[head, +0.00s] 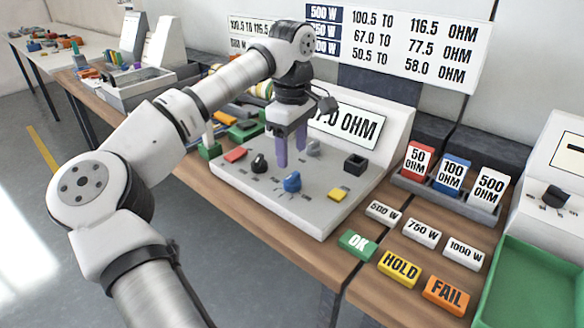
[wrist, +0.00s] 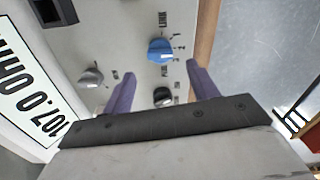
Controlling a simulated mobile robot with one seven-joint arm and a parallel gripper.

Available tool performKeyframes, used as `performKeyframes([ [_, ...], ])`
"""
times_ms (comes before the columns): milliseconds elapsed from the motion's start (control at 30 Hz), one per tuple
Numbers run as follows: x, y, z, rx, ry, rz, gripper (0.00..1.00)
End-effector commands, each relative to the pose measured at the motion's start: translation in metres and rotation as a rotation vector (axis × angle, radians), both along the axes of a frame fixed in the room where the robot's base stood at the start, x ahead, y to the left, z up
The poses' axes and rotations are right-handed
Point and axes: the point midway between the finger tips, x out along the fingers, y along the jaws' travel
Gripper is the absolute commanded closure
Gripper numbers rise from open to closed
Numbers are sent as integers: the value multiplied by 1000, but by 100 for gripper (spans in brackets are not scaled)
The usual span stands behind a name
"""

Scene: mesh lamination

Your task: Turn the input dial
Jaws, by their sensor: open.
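The sloped grey instrument panel (head: 262,204) carries a blue dial (head: 292,182), a black dial (head: 259,163) and a grey dial (head: 313,148). Their small labels are too blurred to tell which is the input dial. My gripper (head: 290,152) is open and empty above the panel, pointing down, among the three dials. In the wrist view, the black dial (wrist: 162,97) shows between my purple fingers, close to the gripper body. The blue dial (wrist: 160,50) is just beyond the fingertips, and the grey dial (wrist: 90,78) is outside the left finger. No finger visibly touches a dial.
OK, HOLD (head: 399,269) and FAIL blocks lie to the right, near a green tray (head: 520,290).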

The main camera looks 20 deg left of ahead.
Motion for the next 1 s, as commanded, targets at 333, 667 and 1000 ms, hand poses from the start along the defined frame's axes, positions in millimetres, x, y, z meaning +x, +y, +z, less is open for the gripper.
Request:
performKeyframes([
  [333,0,0,58,0,-1,0,41],
  [667,0,0,64,-1,0,-1,41],
  [1000,5,-17,62,-49,-30,-22,41],
])
